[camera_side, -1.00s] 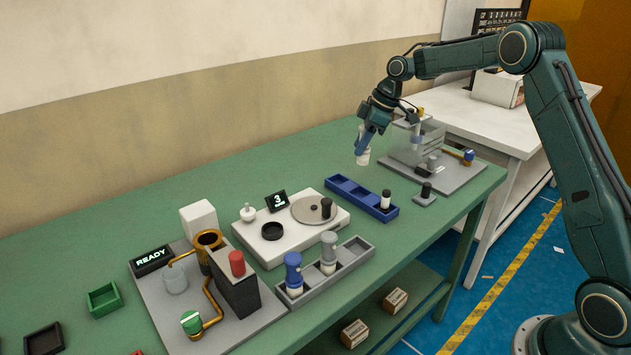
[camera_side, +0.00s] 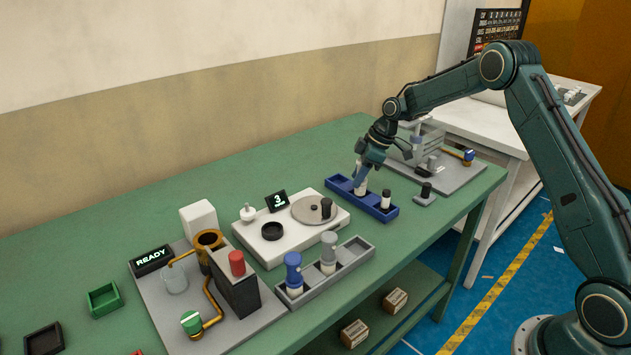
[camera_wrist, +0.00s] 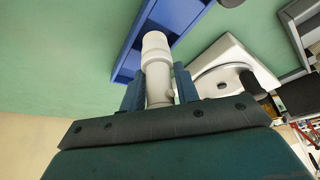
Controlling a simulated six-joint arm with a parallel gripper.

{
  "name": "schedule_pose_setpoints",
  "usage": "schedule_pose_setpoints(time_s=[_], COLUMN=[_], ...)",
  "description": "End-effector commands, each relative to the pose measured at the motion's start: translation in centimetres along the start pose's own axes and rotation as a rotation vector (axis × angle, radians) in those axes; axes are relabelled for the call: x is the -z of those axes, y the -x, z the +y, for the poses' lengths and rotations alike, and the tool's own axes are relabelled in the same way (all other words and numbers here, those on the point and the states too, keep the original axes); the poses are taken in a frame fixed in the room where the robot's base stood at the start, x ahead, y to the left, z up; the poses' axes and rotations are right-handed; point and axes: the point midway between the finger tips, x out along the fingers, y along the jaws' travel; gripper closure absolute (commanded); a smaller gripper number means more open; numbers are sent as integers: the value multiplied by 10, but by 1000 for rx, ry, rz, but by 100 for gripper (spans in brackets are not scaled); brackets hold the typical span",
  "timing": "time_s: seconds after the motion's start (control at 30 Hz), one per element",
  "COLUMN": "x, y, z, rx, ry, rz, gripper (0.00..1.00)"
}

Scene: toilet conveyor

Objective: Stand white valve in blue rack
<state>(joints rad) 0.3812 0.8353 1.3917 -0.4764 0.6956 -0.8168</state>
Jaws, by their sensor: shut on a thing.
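The white valve (camera_wrist: 157,75) is held between the two fingers of my gripper (camera_wrist: 158,88) in the wrist view. In the side view my gripper (camera_side: 362,178) is over the blue rack (camera_side: 338,183), with the white valve (camera_side: 361,187) pointing down at the middle compartment. I cannot tell whether the valve touches the rack floor. The rack also shows in the wrist view (camera_wrist: 130,48) beyond the valve's end. A valve with a black top and white lower part (camera_side: 386,198) stands in the rack's right compartment. The left compartment looks empty.
A small black part on a grey plate (camera_side: 425,193) stands just right of the rack. A white unit with a round plate (camera_side: 290,235) is on the left. A grey rack (camera_side: 352,262) with blue and grey valves is nearer. The green table behind the blue rack is clear.

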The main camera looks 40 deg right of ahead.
Motion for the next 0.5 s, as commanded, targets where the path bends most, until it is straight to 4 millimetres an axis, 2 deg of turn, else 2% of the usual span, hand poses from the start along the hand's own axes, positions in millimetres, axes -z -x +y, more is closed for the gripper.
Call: schedule_pose_setpoints(time_s=[0.13, 0.5], x=[-5, -6], y=[-12, -15], z=[0, 0], rx=[1, -1], ry=[1, 1], rz=[0, 0], gripper=[95, 95])
